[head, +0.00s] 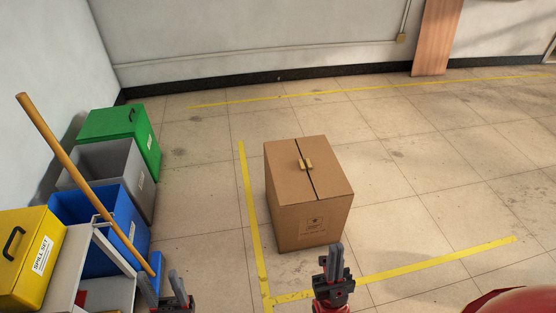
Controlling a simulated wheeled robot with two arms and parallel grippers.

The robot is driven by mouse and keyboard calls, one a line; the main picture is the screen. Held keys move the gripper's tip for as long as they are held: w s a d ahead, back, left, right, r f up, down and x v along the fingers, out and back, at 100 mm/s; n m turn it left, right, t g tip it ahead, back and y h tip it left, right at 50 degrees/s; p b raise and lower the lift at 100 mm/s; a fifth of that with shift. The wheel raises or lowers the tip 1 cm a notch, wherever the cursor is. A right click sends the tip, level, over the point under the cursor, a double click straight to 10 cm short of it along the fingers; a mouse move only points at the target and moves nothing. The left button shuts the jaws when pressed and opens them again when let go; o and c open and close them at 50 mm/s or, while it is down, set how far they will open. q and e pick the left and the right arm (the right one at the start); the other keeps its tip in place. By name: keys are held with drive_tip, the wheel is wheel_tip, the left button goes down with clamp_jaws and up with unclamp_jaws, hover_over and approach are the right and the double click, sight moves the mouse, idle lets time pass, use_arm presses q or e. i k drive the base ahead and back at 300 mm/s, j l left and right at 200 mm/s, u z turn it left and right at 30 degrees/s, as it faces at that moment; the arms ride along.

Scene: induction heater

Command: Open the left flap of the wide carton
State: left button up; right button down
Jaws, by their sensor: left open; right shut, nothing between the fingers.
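The brown wide carton (298,222) stands upright on the tiled floor, inside the yellow floor lines. Its top is closed, with a dark seam between the left flap (283,173) and the right flap (326,166). My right gripper (334,262) is shut and empty, in front of the carton's near lower right corner in the picture; I cannot tell the gap.
A green bin (131,124), a grey bin (128,172), a blue bin (98,208) and a yellow spill box (27,260) line the left side. A wooden pole (80,178) leans over a cart (97,262). Floor right of the carton is clear.

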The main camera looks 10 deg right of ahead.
sight(293, 184)
drive_tip(key=z, duration=0.35)
drive_tip(key=i+l+u, duration=0.4)
drive_tip(key=i+l, duration=1.2)
